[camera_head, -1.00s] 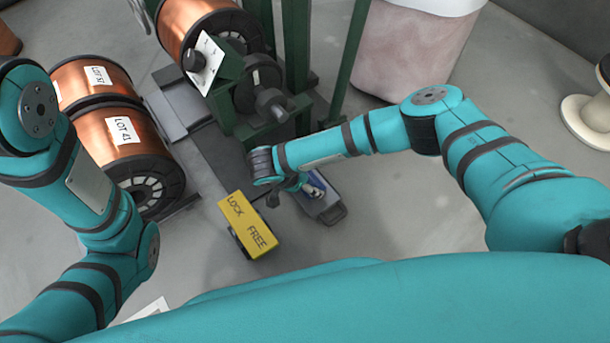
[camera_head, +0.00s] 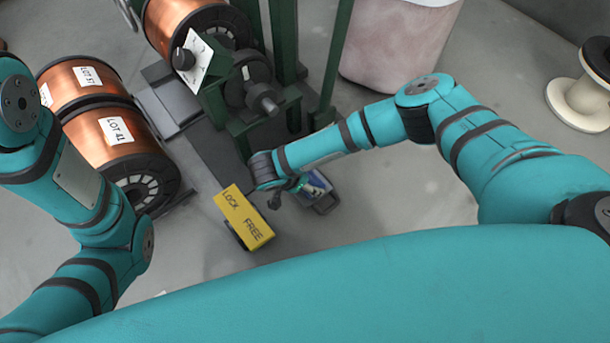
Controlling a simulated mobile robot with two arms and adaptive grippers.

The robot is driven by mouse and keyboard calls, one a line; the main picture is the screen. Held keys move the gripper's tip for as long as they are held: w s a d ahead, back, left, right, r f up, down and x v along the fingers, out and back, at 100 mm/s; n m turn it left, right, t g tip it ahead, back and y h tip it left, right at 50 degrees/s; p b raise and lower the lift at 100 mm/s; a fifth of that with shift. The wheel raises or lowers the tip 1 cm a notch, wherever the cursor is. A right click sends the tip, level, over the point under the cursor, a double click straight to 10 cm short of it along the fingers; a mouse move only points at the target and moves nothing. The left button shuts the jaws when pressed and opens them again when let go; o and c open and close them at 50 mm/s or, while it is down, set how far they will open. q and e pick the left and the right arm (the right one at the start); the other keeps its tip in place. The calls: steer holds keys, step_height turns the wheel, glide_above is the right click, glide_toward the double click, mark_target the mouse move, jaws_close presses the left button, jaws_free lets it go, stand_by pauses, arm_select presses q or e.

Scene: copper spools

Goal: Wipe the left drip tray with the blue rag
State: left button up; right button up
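I cannot make out a second drip tray.
A yellow "LOCK FREE" block (camera_head: 244,216) stands just left of my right gripper. Copper spools (camera_head: 120,133) lie at the left, and another (camera_head: 183,22) sits on the green frame (camera_head: 284,50). A pale bin (camera_head: 400,45) and an empty cream spool (camera_head: 582,98) stand behind. Bare floor lies between.

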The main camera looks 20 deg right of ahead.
steer(key=shift+s+d, duration=0.1)
steer(key=shift+s, duration=0.05)
step_height(320, 180, up, 5)
steer(key=p, duration=0.4)
steer(key=shift+p, duration=0.3)
